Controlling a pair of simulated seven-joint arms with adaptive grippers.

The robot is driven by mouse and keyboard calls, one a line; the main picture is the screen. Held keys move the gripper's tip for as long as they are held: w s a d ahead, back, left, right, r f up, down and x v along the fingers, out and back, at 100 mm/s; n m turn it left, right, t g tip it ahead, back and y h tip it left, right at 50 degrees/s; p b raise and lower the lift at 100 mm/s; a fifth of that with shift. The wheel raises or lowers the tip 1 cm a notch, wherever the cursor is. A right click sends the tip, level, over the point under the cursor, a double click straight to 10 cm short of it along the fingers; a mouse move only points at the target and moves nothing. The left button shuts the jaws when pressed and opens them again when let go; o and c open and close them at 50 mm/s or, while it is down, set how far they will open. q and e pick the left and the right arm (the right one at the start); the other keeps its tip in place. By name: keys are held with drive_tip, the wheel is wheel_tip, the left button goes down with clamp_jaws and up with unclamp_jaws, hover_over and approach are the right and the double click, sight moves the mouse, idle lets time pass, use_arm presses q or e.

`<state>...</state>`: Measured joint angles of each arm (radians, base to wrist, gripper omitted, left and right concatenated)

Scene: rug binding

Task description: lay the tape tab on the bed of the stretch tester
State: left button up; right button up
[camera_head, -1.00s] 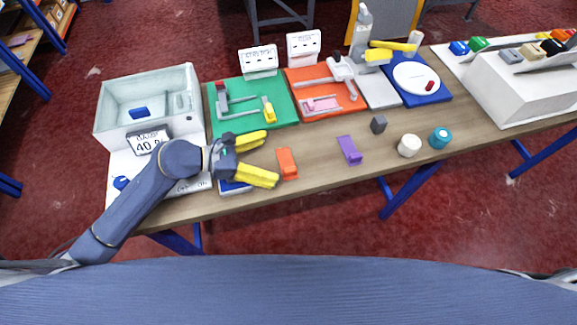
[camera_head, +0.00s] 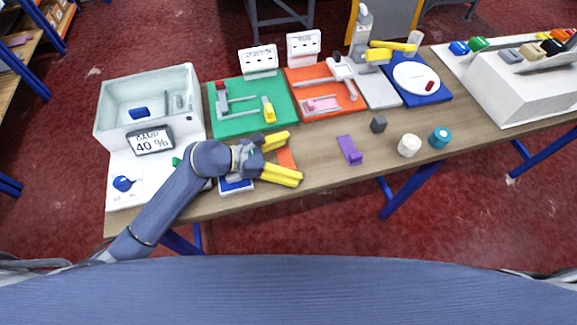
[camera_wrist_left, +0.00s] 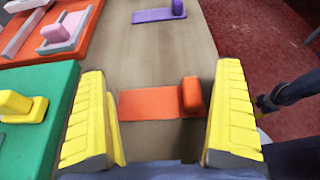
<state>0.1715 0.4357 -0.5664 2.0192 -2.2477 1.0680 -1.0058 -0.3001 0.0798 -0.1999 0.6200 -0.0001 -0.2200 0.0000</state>
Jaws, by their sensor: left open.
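An orange tab (camera_head: 285,157) with a raised grip block at one end lies flat on the wooden table. It also shows in the left wrist view (camera_wrist_left: 150,103). A similar purple tab (camera_head: 349,150) lies farther right. My left gripper (camera_head: 290,158) is open, its yellow fingers to either side of the orange tab, apart from it in the wrist view. A green board (camera_head: 240,124) with grey rails, a red block and a yellow block stands behind. An orange-red board (camera_head: 347,103) beside it carries a pink tab (camera_head: 321,104). Which board is the stretch tester I cannot tell.
An open pale tank (camera_head: 118,104) with a 40 % display is at the left. A dark grey block (camera_head: 378,124), a white cylinder (camera_head: 409,145) and a teal cylinder (camera_head: 439,138) stand right. The table between the purple tab and the front edge is clear.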

use_arm(q)
clamp_jaws()
idle(0.8)
